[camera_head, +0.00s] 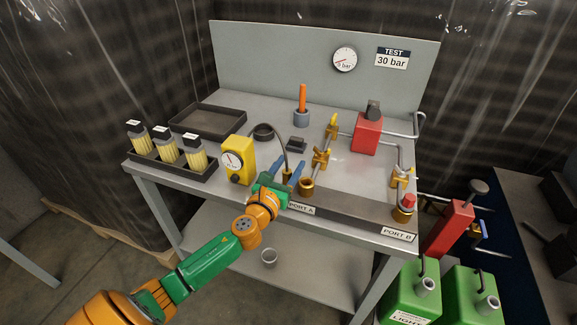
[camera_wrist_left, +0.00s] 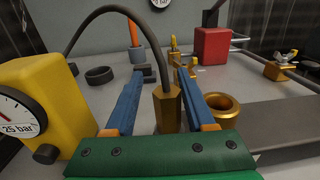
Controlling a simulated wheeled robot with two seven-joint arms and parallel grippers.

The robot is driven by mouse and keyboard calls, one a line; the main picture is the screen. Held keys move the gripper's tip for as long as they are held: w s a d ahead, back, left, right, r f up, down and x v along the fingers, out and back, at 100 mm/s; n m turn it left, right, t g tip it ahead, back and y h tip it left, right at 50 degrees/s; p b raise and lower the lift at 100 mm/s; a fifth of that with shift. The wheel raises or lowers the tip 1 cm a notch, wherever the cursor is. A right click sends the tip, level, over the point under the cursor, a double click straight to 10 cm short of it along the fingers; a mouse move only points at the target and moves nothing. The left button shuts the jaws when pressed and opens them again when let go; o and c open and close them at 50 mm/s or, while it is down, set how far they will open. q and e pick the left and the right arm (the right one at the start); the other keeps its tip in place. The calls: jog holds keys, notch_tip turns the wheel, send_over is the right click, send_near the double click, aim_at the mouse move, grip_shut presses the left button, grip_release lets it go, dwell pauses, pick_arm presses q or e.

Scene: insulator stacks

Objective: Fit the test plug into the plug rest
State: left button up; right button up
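The brass test plug (camera_wrist_left: 167,108), with a black hose on top, stands upright between the two blue fingers of my left gripper (camera_head: 290,173). In the left wrist view the left gripper's fingers (camera_wrist_left: 160,72) are apart, with a gap on the plug's left side; the right finger looks close to it. The hose arches left to the yellow gauge box (camera_head: 237,160). The plug's lower end is hidden, so I cannot tell what it stands in; I cannot pick out the plug rest. Just right of it is an open brass port (camera_wrist_left: 222,106), by the PORT A label (camera_head: 301,208). My right gripper is out of view.
A black ring (camera_head: 263,131), a dark block (camera_head: 296,145) and a cup with an orange stick (camera_head: 302,118) lie behind. Brass valves (camera_head: 320,158) and a red box (camera_head: 367,134) stand to the right. A rack (camera_head: 143,157) of yellow-filled jars is at left.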

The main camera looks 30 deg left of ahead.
aim_at(283, 177)
pick_arm(q)
jog(key=shift+d, duration=0.2)
jog(key=shift+s+f, duration=0.1)
jog(key=shift+s, duration=0.05)
jog(key=s, duration=0.4)
jog(key=s+d, duration=0.1)
jog(key=shift+s, duration=0.4)
jog(key=shift+s+d, duration=0.1)
jog(key=shift+s, duration=0.35)
